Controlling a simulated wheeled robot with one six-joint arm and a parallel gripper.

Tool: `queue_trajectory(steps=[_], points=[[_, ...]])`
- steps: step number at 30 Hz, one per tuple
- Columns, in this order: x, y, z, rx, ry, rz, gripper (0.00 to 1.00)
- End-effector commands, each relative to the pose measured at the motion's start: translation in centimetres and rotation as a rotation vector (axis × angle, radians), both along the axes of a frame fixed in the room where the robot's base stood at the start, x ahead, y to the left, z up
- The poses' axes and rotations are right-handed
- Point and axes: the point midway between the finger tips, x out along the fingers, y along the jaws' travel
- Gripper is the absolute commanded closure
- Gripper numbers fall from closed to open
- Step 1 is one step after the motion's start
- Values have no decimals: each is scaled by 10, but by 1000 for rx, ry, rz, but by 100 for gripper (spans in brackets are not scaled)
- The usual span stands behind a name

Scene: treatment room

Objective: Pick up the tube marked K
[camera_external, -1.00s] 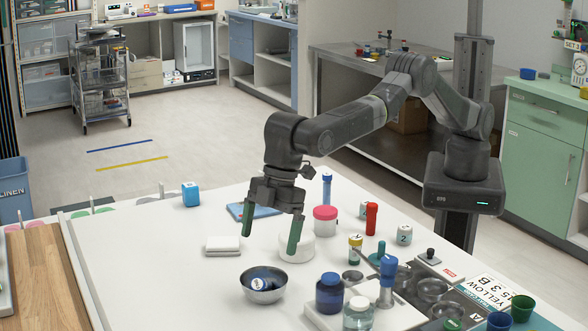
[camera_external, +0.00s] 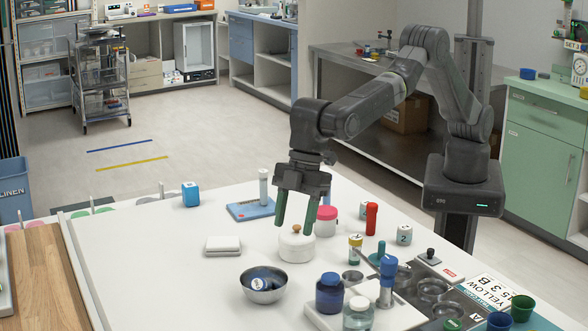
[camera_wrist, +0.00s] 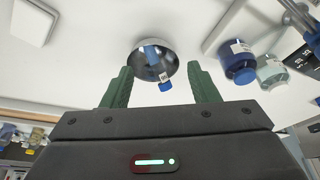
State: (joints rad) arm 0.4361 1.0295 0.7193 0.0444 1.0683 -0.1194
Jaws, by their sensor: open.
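My gripper (camera_external: 296,224) is open and empty above the white lidded pot (camera_external: 296,247) with an orange knob. In the wrist view the fingers (camera_wrist: 160,70) are spread apart, with a metal bowl beyond them. That bowl (camera_external: 263,293) holds a blue-capped tube with a white label (camera_wrist: 163,78), lying tilted; its letter is too small to read. I cannot tell which tube is marked K.
A white block (camera_external: 223,245) and a blue cube (camera_external: 190,195) are left. Blue (camera_external: 329,296) and clear (camera_external: 357,316) jars stand in front. The left tabletop is fairly clear.

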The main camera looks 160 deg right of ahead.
Motion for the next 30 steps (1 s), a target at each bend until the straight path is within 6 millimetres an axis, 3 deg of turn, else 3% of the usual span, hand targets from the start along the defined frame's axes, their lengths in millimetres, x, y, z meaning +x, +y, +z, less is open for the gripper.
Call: queue_trajectory(steps=[9,15,18,23,30], points=[[-85,73,20,-11,-40,83,46],[-137,107,20,-19,-57,117,46],[-152,117,19,-22,-61,127,46],[-158,121,13,-22,-61,131,46],[-143,118,-24,-20,-59,131,46]])
